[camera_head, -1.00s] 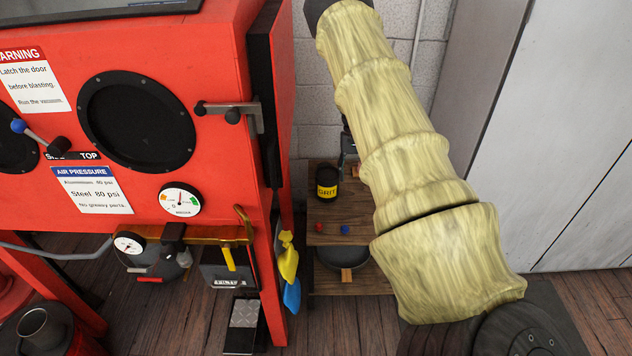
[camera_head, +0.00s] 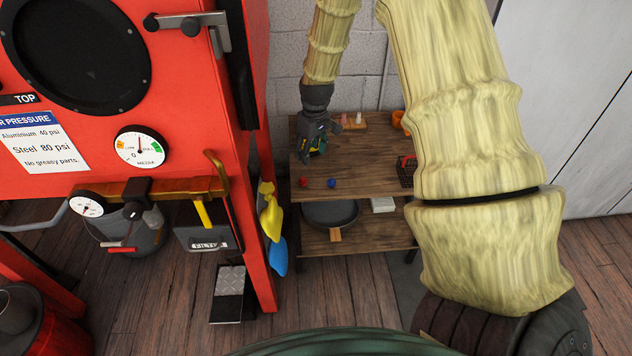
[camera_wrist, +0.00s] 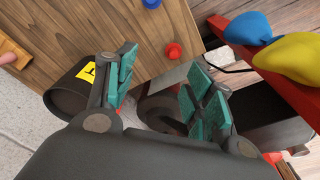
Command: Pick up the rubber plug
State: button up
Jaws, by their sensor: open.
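Two small plug-like pieces, a red one (camera_head: 304,182) and a blue one (camera_head: 331,183), stand apart near the front left of the wooden shelf top. I cannot tell which is the rubber plug. In the wrist view the red piece (camera_wrist: 173,51) shows a round head on a wider base, beyond my fingertips; the blue piece (camera_wrist: 152,3) is cut off at the top edge. My gripper (camera_head: 316,148) hangs over the back left of the shelf top, behind both pieces. Its teal-padded fingers (camera_wrist: 160,72) are apart with nothing held between them.
A black jar with a yellow label (camera_wrist: 70,95) is close by my gripper, partly hidden. The red blasting cabinet (camera_head: 180,110) stands left, with yellow and blue gloves (camera_head: 271,215) on its side. A black basket (camera_head: 406,172) and orange cup (camera_head: 401,122) are at right. Mid-shelf is clear.

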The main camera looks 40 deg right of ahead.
aim_at(304, 178)
jog(key=shift+w+a+f+b, duration=0.1)
jog(key=shift+a+f+b, duration=0.25)
jog(key=shift+f, duration=1.6)
jog(key=shift+w+a+f+b, duration=0.1)
jog(key=shift+a+f, duration=0.45)
jog(key=shift+f, duration=1.45)
jog(key=shift+w+a+f+b, duration=0.1)
jog(key=shift+a+f+b, duration=0.25)
jog(key=shift+f, duration=1.6)
jog(key=shift+a, duration=0.1)
jog(key=shift+c, duration=0.2)
jog(key=c, duration=0.8)
